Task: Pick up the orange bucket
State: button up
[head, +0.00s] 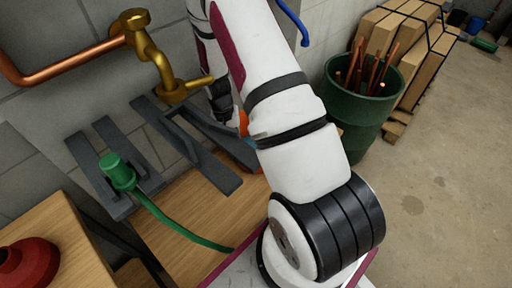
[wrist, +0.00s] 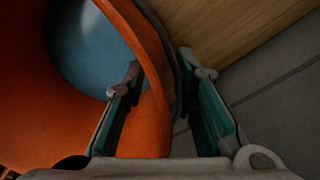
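The orange bucket (wrist: 75,138) fills the left of the wrist view, with blue (wrist: 85,45) showing inside it. My gripper (wrist: 160,70) is open, its two fingers apart on either side of the bucket's wall. The left finger lies over the bucket's inner side and the right finger is outside it. A gap shows between the right finger and the wall. In the head view only a small orange patch of the bucket (head: 243,122) shows behind my arm, and my gripper is mostly hidden there.
A brass tap (head: 165,70) on a copper pipe juts from the wall above grey slats (head: 188,140). A green hose (head: 175,225) crosses the wooden surface. A green bin (head: 350,110) with copper pipes stands right of my arm. Open floor (head: 440,180) lies at the right.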

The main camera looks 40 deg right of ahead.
jog(key=shift+f, duration=0.5)
grip_shut()
jog(key=shift+r, duration=0.15)
